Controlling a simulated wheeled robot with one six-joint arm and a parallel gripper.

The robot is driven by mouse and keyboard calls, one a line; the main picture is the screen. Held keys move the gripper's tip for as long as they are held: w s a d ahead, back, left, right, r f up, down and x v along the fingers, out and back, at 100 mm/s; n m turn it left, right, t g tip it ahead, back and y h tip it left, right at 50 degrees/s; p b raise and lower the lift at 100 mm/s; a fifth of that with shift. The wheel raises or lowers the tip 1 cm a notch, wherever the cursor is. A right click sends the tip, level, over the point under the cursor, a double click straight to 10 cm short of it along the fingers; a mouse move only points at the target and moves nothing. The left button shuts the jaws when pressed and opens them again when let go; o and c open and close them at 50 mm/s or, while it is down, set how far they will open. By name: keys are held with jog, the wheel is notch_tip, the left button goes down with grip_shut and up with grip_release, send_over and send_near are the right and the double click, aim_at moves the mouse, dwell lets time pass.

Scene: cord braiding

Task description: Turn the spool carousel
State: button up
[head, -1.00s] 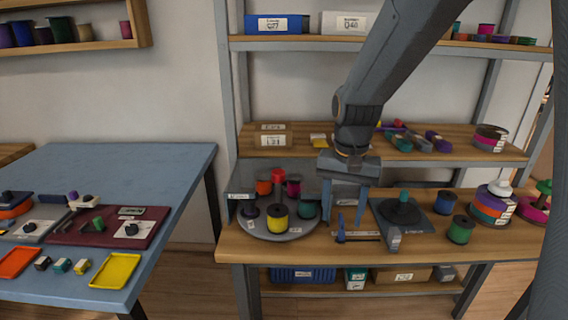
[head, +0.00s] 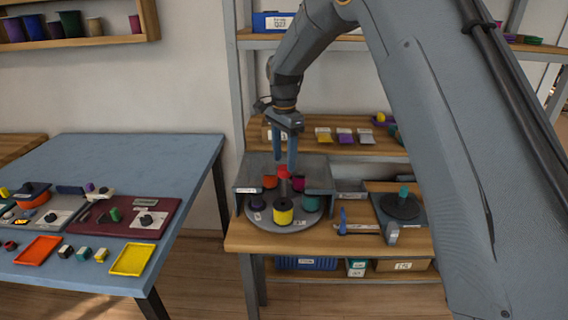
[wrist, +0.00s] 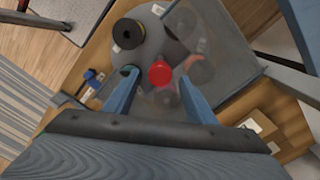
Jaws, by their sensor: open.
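The spool carousel (head: 262,219) is a round grey turntable on the wooden bench, partly under a grey see-through cover (head: 246,176). A yellow spool (head: 283,211) stands at its front, with red, magenta, teal and dark spools around it. A red knob (head: 283,171) tops its centre post; it also shows in the wrist view (wrist: 161,74). My gripper (head: 284,166) is open, pointing down over the knob. In the wrist view the knob lies between and just beyond the blue fingertips (wrist: 158,80); I cannot tell whether they touch it.
A blue-handled tool (head: 343,222) and a dark round disc on a plate (head: 400,207) lie right of the carousel. A shelf with small items (head: 345,138) is behind. The blue table (head: 120,165) with trays stands left, across a gap.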

aim_at(284, 167)
jog(key=shift+f+p, duration=0.35)
jog(key=shift+f, duration=1.3)
grip_shut()
